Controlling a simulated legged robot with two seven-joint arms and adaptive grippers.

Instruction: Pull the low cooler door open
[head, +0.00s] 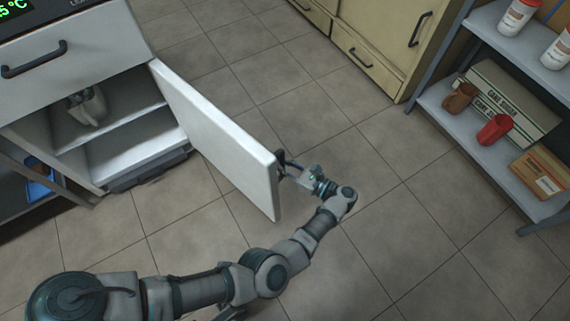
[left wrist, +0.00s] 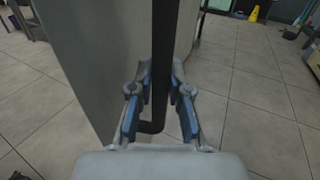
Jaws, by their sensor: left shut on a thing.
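The low cooler door (head: 222,137) is white and stands wide open, swung out from the cooler (head: 98,50) over the floor. My left gripper (head: 287,171) is at the outer face of the door, near its free edge. In the left wrist view my left gripper (left wrist: 160,100) has its blue-padded fingers on both sides of the dark vertical door handle (left wrist: 161,60), shut on it. The door's pale face (left wrist: 85,50) fills the left of that view. In the head view the handle is mostly hidden behind the door's edge. My right gripper is not in view.
Inside the open cooler, shelves show with a pale object (head: 87,106) on the upper one. A grey shelf unit (head: 455,120) with mugs, boxes and bottles stands at right. Cream cabinets (head: 370,45) stand at the back. The tiled floor (head: 330,100) between is clear.

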